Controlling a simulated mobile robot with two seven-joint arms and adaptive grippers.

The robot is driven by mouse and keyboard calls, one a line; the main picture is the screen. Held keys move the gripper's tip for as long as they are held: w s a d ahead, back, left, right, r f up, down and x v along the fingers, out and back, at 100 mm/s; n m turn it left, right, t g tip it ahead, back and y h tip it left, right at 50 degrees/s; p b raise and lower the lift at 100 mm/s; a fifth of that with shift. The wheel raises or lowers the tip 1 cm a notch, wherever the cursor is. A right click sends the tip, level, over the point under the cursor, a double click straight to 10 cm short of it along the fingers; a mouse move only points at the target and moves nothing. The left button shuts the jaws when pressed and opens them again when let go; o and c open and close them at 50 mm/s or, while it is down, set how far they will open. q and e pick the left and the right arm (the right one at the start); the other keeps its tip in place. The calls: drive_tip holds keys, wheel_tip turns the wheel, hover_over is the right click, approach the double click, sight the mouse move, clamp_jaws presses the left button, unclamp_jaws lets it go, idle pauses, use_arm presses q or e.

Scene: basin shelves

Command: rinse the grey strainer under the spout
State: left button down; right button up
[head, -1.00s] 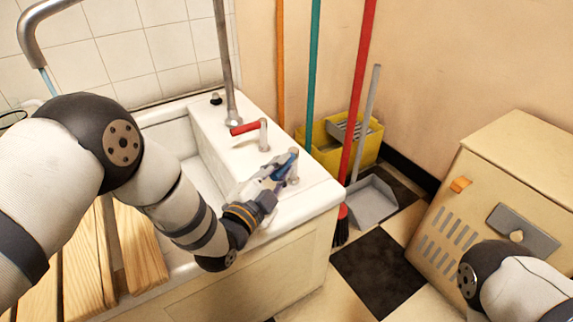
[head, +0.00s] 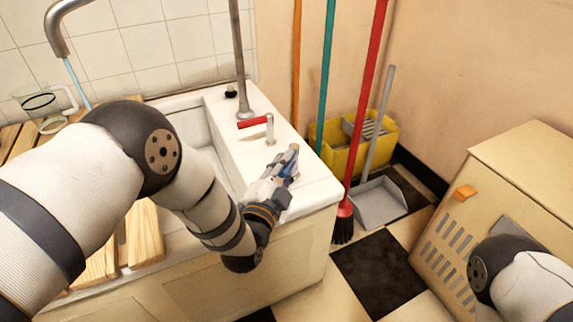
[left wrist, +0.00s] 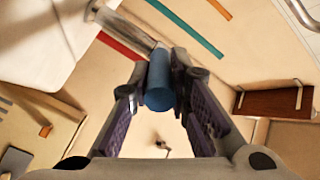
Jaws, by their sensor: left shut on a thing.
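My left gripper (head: 281,172) is at the right end of the white basin's ledge, shut on the blue tap lever (left wrist: 158,88), which lies between its fingers in the left wrist view. A pale post (left wrist: 128,28) meets the lever there. The curved metal spout (head: 55,28) is at the upper left, with a thin bluish stream (head: 77,80) below it. I cannot make out the grey strainer; my left arm hides part of the basin. My right arm shows at the lower right, its gripper out of view.
A red tap lever (head: 252,122) stands on the ledge (head: 235,140). A clear jug (head: 42,106) stands on wooden slats (head: 145,235). Broom handles, a yellow bucket (head: 378,147) and a grey dustpan (head: 378,203) are right of the basin. A beige cabinet (head: 535,165) stands far right.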

use_arm(q)
drive_tip(key=c, duration=1.5)
unclamp_jaws()
drive_tip(key=v, duration=1.2)
